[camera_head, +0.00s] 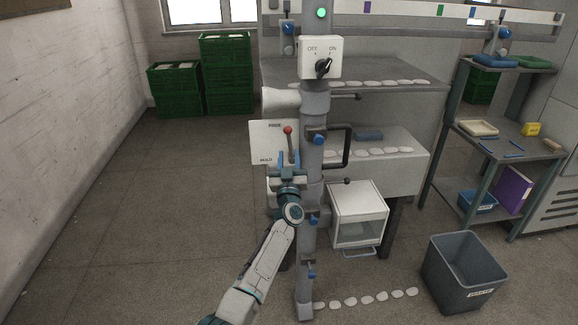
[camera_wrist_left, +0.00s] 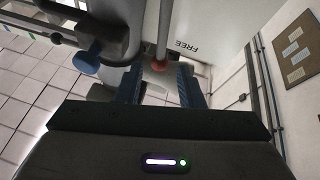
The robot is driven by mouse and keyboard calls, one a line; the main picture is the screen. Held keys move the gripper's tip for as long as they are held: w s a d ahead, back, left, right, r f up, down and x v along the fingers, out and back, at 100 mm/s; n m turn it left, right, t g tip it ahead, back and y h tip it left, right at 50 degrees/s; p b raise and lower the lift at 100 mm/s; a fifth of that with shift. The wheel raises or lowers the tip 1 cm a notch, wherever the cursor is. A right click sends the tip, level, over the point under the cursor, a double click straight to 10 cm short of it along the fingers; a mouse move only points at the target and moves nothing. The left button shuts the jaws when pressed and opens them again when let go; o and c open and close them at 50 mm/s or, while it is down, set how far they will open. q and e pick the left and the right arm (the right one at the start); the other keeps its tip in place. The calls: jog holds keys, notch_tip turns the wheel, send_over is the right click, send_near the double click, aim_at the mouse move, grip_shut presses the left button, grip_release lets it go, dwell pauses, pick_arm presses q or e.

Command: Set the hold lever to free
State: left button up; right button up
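The hold lever (camera_head: 290,146) is a thin grey rod with a red knob (camera_head: 287,130), in front of a white plate (camera_head: 262,138) marked FREE at the top and HOLD at the bottom. In the head view the rod stands nearly upright, its knob level with FREE. My left gripper (camera_head: 287,163) is at the lower part of the rod in that view. In the left wrist view its two blue fingers (camera_wrist_left: 160,82) are apart, with the red knob (camera_wrist_left: 159,65) showing between them and a gap on each side. Whether they touch the rod is unclear. My right gripper is not in view.
A grey post (camera_head: 312,185) with a blue knob (camera_head: 319,138) and a black handle (camera_head: 347,146) stands just right of the lever. An OFF/ON switch box (camera_head: 307,57) is above. A white box (camera_head: 358,212) and a waste bin (camera_head: 463,272) are lower right. The left floor is clear.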

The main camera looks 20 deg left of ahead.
pick_arm(q)
jog(key=shift+v, duration=1.1)
jog(key=s+d+f+m+g+h+b, duration=0.15)
jog(key=s+f, duration=0.35)
jog(key=f, duration=0.8)
jog(key=s+d+f+m+g+h+b, duration=0.1)
jog(key=s+f+m+g+h, duration=0.2)
jog(key=f, duration=1.1)
jog(key=s+d+f+m+g+h+b, duration=0.1)
jog(key=s+f+g+h, duration=0.15)
jog(key=s+f, duration=0.7)
jog(key=s+f+g+h+b, duration=0.1)
jog(key=s+f+g, duration=0.1)
jog(key=s+f, duration=0.7)
jog(key=s+f+g+h, duration=0.15)
jog(key=s+f, duration=0.45)
jog(key=f, duration=0.8)
jog(key=s+f+g, duration=0.3)
jog(key=s+f, duration=0.2)
jog(key=s, duration=0.7)
jog(key=s+a+f+m+g+b, duration=0.1)
jog(key=s+f+g, duration=0.2)
jog(key=s, duration=1)
jog(key=s+f+g+y+b, duration=0.1)
jog(key=s+f+g, duration=0.2)
jog(key=s+f, duration=0.4)
jog(key=s, duration=0.6)
jog(key=shift+a+f, duration=0.15)
jog(key=shift+a, duration=0.15)
